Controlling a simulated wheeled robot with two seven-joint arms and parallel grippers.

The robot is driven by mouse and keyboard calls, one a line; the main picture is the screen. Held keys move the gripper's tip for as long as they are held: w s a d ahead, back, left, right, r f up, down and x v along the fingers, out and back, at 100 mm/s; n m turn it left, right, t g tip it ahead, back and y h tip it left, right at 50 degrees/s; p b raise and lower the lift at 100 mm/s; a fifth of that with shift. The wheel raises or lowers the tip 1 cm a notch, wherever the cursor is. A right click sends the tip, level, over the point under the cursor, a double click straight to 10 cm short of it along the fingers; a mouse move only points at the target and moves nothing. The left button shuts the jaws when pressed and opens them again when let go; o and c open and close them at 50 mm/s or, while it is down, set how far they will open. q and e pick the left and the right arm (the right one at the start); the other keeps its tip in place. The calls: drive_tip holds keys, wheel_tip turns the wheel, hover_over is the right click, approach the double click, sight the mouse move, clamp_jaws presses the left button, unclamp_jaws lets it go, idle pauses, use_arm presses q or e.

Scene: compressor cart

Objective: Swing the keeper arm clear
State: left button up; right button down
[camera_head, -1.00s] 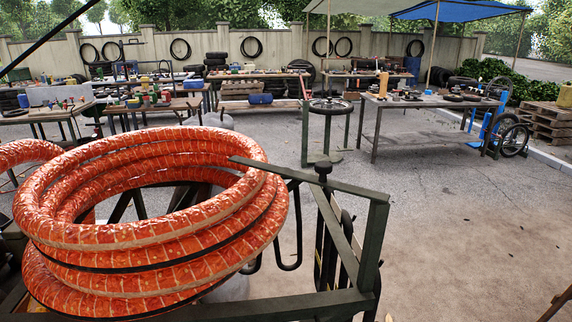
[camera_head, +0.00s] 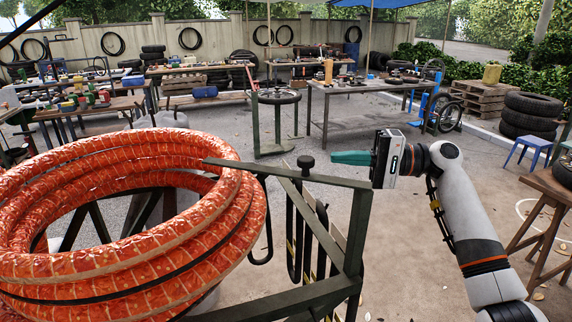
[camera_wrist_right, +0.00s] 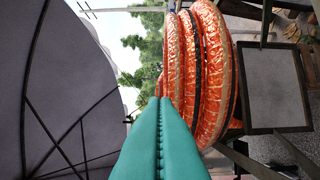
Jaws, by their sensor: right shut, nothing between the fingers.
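The keeper arm appears to be the dark green flat bar (camera_head: 265,170) on top of the cart's frame. Its free end lies over the right rim of the orange hose coil (camera_head: 130,255), and a black knob (camera_head: 306,163) stands on it. My right gripper (camera_head: 336,158) comes in from the right with its teal fingers shut and empty. The fingers point left towards the knob, just above the bar in the picture, with a small visible gap to the knob. In the right wrist view the shut fingers (camera_wrist_right: 160,130) point towards the coil (camera_wrist_right: 205,75). My left gripper is out of view.
The cart's green frame (camera_head: 350,240) runs below and right of the bar, with dark straps hanging inside. A wooden stand (camera_head: 545,190) and stacked tyres (camera_head: 530,115) are at the right. Workbenches (camera_head: 350,88) stand farther back. Paved ground beyond the cart is largely open.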

drive_tip(key=shift+a, duration=0.1)
drive_tip(key=s+a+p, duration=0.2)
drive_tip(key=a+p, duration=0.3)
drive_tip(key=a, duration=0.6)
drive_tip(key=shift+s+a, duration=0.2)
drive_tip(key=shift+s, duration=0.15)
